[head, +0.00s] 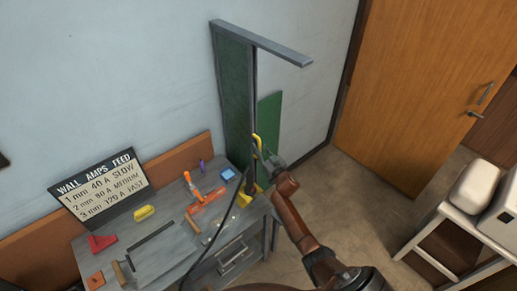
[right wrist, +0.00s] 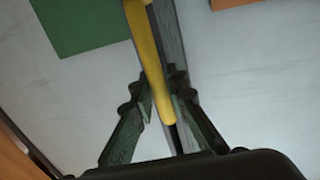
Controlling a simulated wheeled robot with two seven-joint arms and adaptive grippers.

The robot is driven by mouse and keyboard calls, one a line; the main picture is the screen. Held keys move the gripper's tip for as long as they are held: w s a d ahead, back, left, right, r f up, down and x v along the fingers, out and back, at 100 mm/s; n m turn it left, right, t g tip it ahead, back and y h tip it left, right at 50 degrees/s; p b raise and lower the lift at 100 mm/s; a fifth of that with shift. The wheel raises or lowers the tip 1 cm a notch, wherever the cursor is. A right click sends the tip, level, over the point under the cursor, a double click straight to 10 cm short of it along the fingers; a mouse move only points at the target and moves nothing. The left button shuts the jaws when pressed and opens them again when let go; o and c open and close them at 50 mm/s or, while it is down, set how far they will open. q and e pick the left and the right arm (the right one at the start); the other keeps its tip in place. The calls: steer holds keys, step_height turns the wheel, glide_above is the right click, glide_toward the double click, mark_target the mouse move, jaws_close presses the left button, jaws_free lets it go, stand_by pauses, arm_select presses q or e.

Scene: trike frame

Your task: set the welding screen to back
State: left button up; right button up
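The welding screen (head: 235,105) stands at the back right of the workbench, a green panel in a grey frame with a grey bar reaching right from its top. A smaller green panel (head: 269,122) shows beside it against the wall. A yellow handle (head: 257,145) is upright at the screen's right edge. My right gripper (head: 266,158) is at this handle. In the right wrist view, its two fingers (right wrist: 161,103) are close together on both sides of the yellow handle (right wrist: 152,65) and appear shut on it. My left gripper is not in view.
The grey workbench (head: 150,262) holds a red block (head: 101,243), orange tools, a blue piece (head: 228,174) and a black cable (head: 213,240). A sign (head: 98,187) stands behind. A wooden door (head: 425,90) is at right. A white shelf (head: 470,226) stands at the right edge.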

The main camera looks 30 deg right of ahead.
steer(key=o, duration=0.3)
steer(key=shift+w+a+f, duration=0.1)
steer(key=shift+w+a, duration=0.05)
steer(key=shift+w, duration=0.05)
steer(key=shift+o, duration=0.3)
steer(key=shift+s, duration=0.15)
steer(key=shift+s+d, duration=0.1)
steer(key=shift+d, duration=0.1)
steer(key=shift+s, duration=0.25)
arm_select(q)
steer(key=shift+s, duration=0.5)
arm_select(e)
steer(key=s, duration=1.1)
steer(key=shift+s+a, duration=0.2)
steer(key=shift+a, duration=0.1)
